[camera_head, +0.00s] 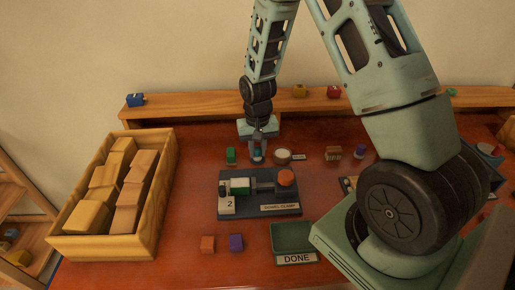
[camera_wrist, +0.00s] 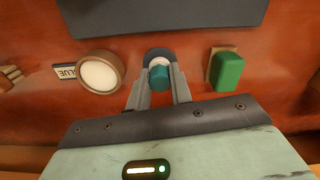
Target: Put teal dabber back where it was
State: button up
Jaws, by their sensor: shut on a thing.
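The teal dabber (camera_wrist: 159,76) is a small teal cylinder with a pale band, between my gripper's (camera_wrist: 159,92) two fingers in the wrist view. My gripper is shut on it. A dark round piece (camera_wrist: 160,53) shows just beyond the dabber; I cannot tell whether the dabber rests in it or is above it. In the head view my gripper (camera_head: 257,150) points down near the back of the red table, and the teal dabber (camera_head: 257,156) shows only as a small patch at its tips.
A green block (camera_head: 231,155) stands close left of my gripper, and a round pale-topped glue pot (camera_head: 282,156) close right. A dark fixture board (camera_head: 263,207) lies in front. A green DONE tray (camera_head: 291,234) and a wooden crate of blocks (camera_head: 158,205) are also on the table.

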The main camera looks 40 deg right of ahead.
aim_at(257, 148)
jog(key=shift+f, duration=0.15)
jog(key=o, duration=0.9)
notch_tip(257, 148, up, 12)
jog(key=b, duration=0.1)
jog(key=s+a+r+n, duration=0.3)
jog(key=s+a+n, duration=0.15)
jog(key=a, duration=0.75)
jog(key=s+a+n, duration=0.2)
jog(key=s+a, duration=0.2)
jog(key=s, duration=0.2)
jog(key=s+a+r+n, duration=0.1)
jog(key=s+a+n, duration=0.2)
jog(key=s, duration=0.4)
jog(key=s+a+r+n, duration=0.1)
jog(key=s+a+n, duration=0.2)
jog(key=s+a, duration=0.2)
jog(key=shift+s+a+r+y, duration=0.1)
jog(key=shift+s+y, duration=0.05)
jog(key=shift+s, duration=0.3)
jog(key=shift+s+a+r+y, duration=0.1)
jog(key=shift+s+y, duration=0.05)
jog(key=shift+s, duration=0.3)
